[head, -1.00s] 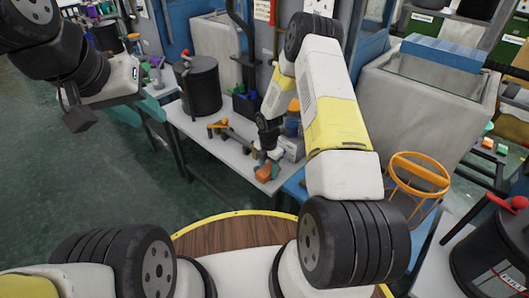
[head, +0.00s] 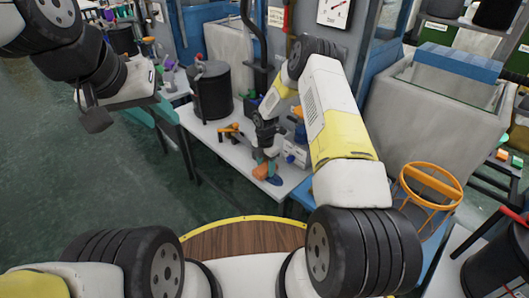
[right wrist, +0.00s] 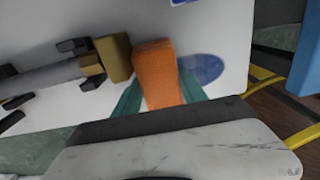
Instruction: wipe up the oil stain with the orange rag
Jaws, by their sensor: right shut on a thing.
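The orange rag (head: 261,171) is a small folded block, held low over the white bench (head: 217,146). My right gripper (head: 268,158) is shut on it; in the right wrist view the rag (right wrist: 157,72) sits between two teal fingers. A dark blue oval stain (right wrist: 203,68) lies on the white surface just right of the rag, partly covered by a finger. I cannot tell whether the rag touches the bench. My left gripper (head: 96,112) hangs at the upper left, away from the bench, and its fingers are unclear.
An orange-handled tool (head: 230,131) lies on the bench, left of the rag. A tan block (right wrist: 115,58) and grey cylinder (right wrist: 45,78) are close left of the rag. A black drum (head: 211,91) stands behind. An orange hoop (head: 431,186) is at the right.

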